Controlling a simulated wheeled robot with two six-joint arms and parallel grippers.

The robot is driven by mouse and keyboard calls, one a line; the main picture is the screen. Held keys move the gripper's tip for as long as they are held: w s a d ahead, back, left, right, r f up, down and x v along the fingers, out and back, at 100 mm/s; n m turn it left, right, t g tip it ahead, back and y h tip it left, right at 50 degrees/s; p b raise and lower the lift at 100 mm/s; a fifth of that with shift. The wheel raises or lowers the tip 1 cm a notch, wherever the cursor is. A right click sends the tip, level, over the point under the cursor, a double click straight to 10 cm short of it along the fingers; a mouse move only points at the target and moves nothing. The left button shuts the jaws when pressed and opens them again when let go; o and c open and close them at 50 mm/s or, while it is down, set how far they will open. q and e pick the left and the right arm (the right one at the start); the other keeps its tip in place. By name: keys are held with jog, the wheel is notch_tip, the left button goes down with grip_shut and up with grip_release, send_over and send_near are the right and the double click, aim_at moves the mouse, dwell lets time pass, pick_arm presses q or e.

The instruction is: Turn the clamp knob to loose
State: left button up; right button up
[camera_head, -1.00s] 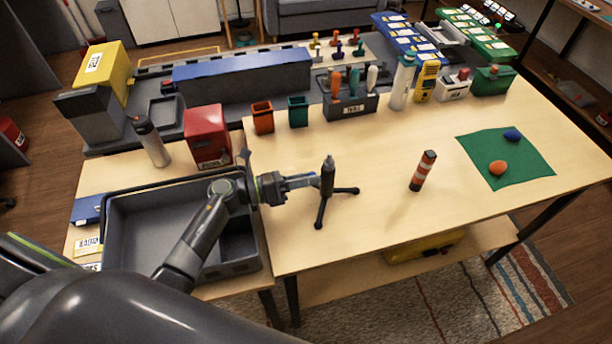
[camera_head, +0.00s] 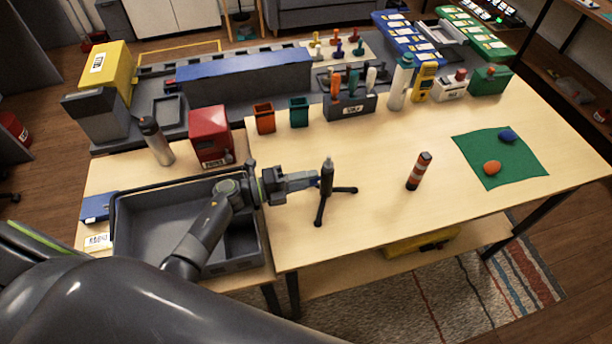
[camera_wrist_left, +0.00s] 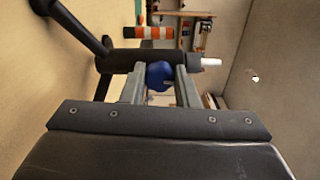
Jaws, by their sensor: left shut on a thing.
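The clamp stand is a small black tripod (camera_head: 327,190) with an upright post, standing on the wooden table left of centre. In the left wrist view its dark post (camera_wrist_left: 125,62) runs across the picture. A blue clamp knob (camera_wrist_left: 160,75) sits on the side of the post. My left gripper (camera_head: 312,181) reaches it from the left. In the left wrist view the gripper (camera_wrist_left: 160,88) has one finger on each side of the knob and is shut on it. The knob is mostly hidden by the gripper in the head view. My right gripper is not in view.
A grey bin (camera_head: 190,262) lies under my left arm. An orange-striped cylinder (camera_head: 419,171) stands to the right of the tripod. A green mat (camera_head: 515,170) lies further right. A tool holder (camera_head: 349,106) and several bottles stand behind. The table between is clear.

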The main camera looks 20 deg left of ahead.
pick_arm(q)
jog(key=shift+n, duration=0.5)
jog(key=o, duration=1)
jog(key=shift+c, duration=0.2)
jog(key=b+v, duration=0.5)
jog(key=v, duration=1.2)
jog(key=shift+b, duration=0.4)
jog(key=shift+s+a, duration=0.15)
